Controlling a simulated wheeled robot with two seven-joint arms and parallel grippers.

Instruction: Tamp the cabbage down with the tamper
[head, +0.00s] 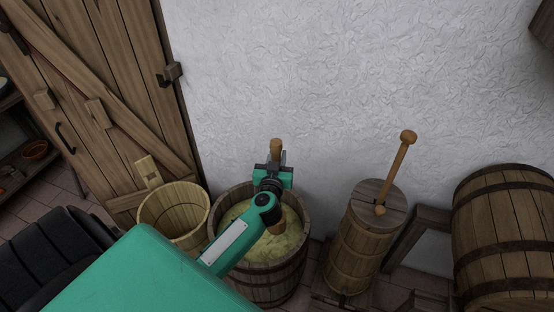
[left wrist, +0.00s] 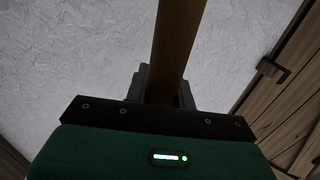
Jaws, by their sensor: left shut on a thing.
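The cabbage (head: 265,246) is a pale yellow-green mass inside an open wooden barrel (head: 270,281) with dark hoops. My left gripper (head: 275,161) is above the barrel and shut on the wooden tamper (head: 276,147). The tamper stands roughly upright, its top above the fingers and its lower part (head: 277,230) down at the cabbage. My arm hides part of it, and I cannot tell how firmly it touches the cabbage. In the left wrist view the tamper handle (left wrist: 176,45) rises between the fingers of my left gripper (left wrist: 162,88). My right gripper is not in view.
A light wooden bucket (head: 174,213) stands left of the barrel. A churn (head: 364,240) with a slanted wooden stick (head: 396,168) stands to the right. A large barrel (head: 508,235) lies on a rack at far right. A white wall (head: 340,80) is behind, a plank door (head: 110,80) at left.

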